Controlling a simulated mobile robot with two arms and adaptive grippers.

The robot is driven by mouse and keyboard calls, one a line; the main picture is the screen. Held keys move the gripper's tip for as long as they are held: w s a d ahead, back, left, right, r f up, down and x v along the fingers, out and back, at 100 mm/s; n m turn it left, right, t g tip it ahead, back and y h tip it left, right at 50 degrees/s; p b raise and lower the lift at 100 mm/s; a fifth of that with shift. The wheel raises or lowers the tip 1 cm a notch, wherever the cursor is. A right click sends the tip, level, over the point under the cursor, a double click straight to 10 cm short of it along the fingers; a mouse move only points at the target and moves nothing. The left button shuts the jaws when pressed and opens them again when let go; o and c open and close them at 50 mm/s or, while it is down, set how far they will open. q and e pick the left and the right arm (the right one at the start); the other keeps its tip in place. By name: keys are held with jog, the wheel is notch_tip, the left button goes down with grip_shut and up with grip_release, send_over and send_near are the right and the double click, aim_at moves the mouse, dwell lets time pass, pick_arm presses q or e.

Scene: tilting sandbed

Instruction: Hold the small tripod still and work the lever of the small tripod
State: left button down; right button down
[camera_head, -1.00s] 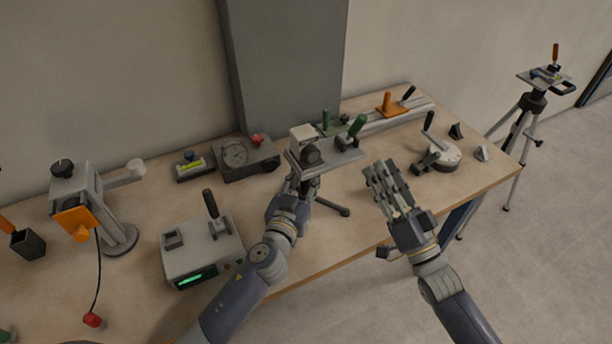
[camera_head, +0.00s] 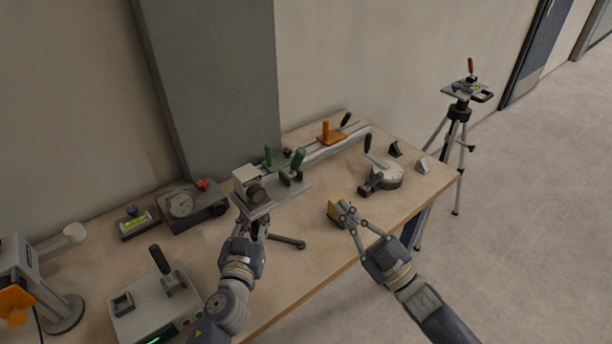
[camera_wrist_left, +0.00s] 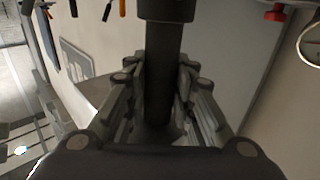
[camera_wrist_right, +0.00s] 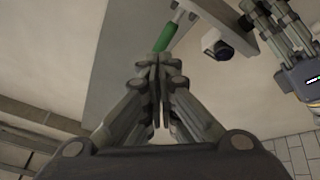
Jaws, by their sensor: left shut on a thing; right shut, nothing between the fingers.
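The small tripod stands on the table. The gap in depth is hard to judge.
A dial device with a black handle (camera_head: 384,175) stands to the right. A rail with an orange clamp (camera_head: 327,134) runs behind. A grey box (camera_head: 153,305) is front left. A larger tripod (camera_head: 460,112) stands on the floor.

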aim_at(296, 163)
jog(key=n, duration=0.4)
jog(key=s+d+f+n+g+y, duration=0.1)
jog(key=n, duration=0.3)
jog(key=d+n+g, duration=0.1)
jog(key=n, duration=0.4)
jog(key=shift+s+f+y, duration=0.3)
jog(key=shift+s, duration=0.05)
jog(key=x, duration=1.4)
jog(key=shift+a, duration=0.15)
